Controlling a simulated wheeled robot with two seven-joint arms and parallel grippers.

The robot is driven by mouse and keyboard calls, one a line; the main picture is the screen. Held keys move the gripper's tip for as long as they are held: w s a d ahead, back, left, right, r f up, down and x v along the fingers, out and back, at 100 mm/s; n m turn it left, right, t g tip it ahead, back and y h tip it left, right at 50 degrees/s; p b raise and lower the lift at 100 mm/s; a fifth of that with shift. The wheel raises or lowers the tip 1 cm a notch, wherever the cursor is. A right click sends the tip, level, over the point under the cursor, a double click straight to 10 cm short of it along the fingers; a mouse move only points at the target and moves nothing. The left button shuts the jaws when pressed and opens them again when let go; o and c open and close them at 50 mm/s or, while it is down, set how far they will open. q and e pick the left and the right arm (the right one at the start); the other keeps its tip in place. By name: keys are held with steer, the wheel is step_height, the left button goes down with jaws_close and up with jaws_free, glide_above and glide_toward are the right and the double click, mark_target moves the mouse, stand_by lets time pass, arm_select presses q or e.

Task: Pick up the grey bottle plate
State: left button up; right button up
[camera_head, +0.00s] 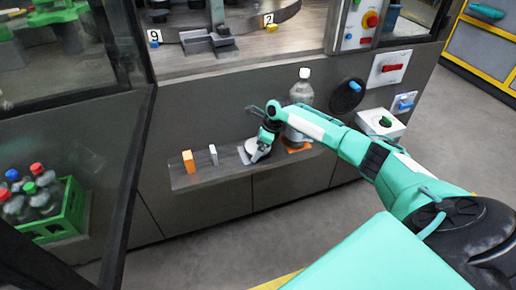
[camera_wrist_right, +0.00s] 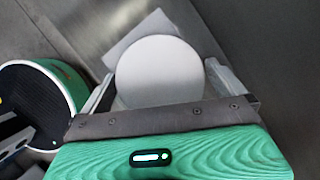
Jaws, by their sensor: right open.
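The grey bottle plate (camera_head: 242,156) lies on the shelf on the front of the machine, partly hidden by my right gripper. A round white disc (camera_wrist_right: 160,68) fills the space between the fingers in the right wrist view. A light grey flat corner (camera_wrist_right: 127,38) shows behind the disc; I cannot tell whether the two are one piece. My right gripper (camera_head: 259,153) is open at the disc, with one finger on each side of it. Contact is not clear. My left gripper is not in view.
A clear bottle (camera_head: 300,95) with a white cap stands just right of the gripper, above an orange plate (camera_head: 298,149). An orange block (camera_head: 189,161) and a slim pale block (camera_head: 213,155) stand on the shelf's left. A green crate (camera_head: 70,212) of bottles is at far left.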

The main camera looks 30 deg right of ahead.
steer(key=shift+f, duration=0.1)
steer(key=c, duration=0.8)
